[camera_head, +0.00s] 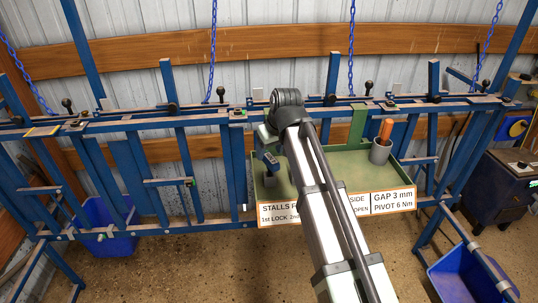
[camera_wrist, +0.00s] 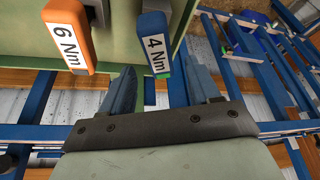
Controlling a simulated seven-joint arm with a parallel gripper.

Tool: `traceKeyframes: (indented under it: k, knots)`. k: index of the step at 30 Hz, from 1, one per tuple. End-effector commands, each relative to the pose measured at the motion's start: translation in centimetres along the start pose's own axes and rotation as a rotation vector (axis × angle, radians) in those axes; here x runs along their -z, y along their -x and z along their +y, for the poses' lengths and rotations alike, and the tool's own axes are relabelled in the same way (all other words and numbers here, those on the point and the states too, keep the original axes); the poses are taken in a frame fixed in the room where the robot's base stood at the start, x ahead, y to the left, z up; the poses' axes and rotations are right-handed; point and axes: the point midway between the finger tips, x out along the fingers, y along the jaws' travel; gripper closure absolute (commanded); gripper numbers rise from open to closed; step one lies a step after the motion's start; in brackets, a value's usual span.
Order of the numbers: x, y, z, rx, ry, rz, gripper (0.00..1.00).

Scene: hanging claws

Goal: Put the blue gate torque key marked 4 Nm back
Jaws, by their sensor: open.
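In the wrist view, the key marked 4 Nm (camera_wrist: 154,46) shows its white label, with a small green part at its lower end. It is ahead of my open gripper (camera_wrist: 161,72), roughly between the lines of the two fingers. I see nothing held, and I cannot tell how deep the key lies between the fingers. An orange key marked 6 Nm (camera_wrist: 68,36) is to its left, outside the fingers. In the head view, a dark blue piece (camera_head: 271,159) shows beside my arm over the green tray (camera_head: 330,178); I cannot tell if it is the key.
The tray has white instruction signs (camera_head: 393,201) on its front, partly covered by my arm. A grey cup (camera_head: 381,151) with an orange handle (camera_head: 386,130) stands at its right. Blue rails (camera_head: 150,124) and hanging chains (camera_head: 213,45) surround it. Blue bins (camera_head: 107,239) are below.

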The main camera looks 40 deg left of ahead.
Motion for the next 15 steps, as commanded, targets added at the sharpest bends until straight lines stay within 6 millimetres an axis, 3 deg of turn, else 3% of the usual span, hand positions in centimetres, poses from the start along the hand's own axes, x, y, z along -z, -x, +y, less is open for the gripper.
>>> traceKeyframes:
  k: [6,15]
  knots:
    - [0.0,4.0,0.0,0.0,0.0,0.001,0.39]
    - [0.0,8.3,0.0,0.001,0.001,0.0,0.39]
